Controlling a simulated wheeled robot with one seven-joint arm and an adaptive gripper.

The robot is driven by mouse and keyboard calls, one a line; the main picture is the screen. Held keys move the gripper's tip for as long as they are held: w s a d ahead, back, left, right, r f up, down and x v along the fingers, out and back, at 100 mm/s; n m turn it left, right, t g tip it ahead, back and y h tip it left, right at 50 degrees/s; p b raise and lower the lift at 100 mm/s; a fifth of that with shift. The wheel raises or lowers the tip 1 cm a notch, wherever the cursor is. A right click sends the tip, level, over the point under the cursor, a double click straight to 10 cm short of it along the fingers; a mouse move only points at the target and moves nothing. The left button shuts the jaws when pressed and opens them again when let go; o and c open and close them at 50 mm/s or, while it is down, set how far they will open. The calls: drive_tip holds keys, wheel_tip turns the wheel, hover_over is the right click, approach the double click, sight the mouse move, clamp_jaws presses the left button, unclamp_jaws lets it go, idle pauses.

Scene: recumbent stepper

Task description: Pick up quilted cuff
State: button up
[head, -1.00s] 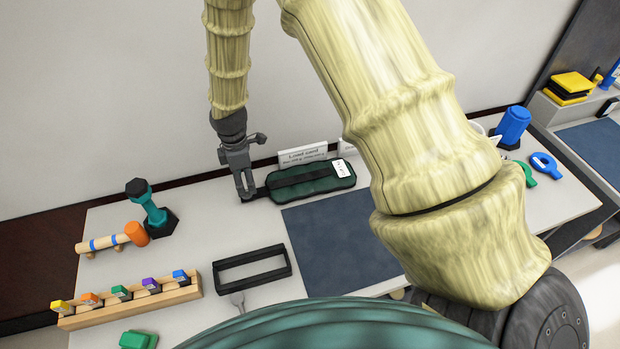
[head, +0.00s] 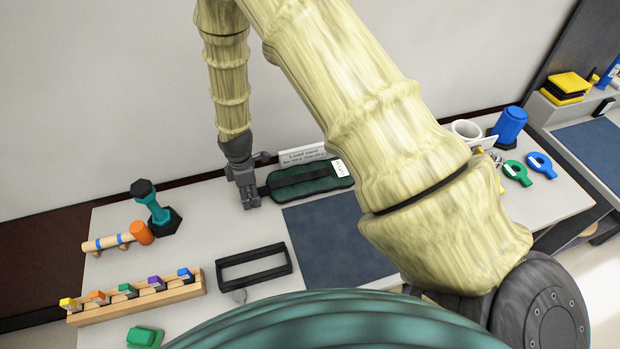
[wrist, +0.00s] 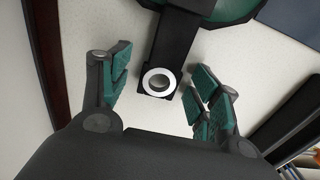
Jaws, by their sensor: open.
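The quilted cuff (head: 302,181) is a dark green padded piece with a black strap and a white label, lying flat near the back of the table. In the wrist view its green edge (wrist: 228,10) shows at the top. Its black strap end (wrist: 176,50) with a pale metal ring (wrist: 158,82) points down between my fingers. My gripper (head: 250,203) is at the cuff's left end. In the wrist view my gripper (wrist: 160,88) is open, with a green-padded finger on each side of the strap end, apart from it. Most of the cuff is outside the wrist view.
A blue mat (head: 340,240) and a black open frame (head: 254,268) lie in front. A teal dumbbell (head: 154,208), an orange-headed mallet (head: 120,238) and a wooden rack (head: 135,301) are on the left. Bare table lies left of my gripper.

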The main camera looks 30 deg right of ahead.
clamp_jaws()
drive_tip(key=shift+r, duration=0.1)
idle(0.4)
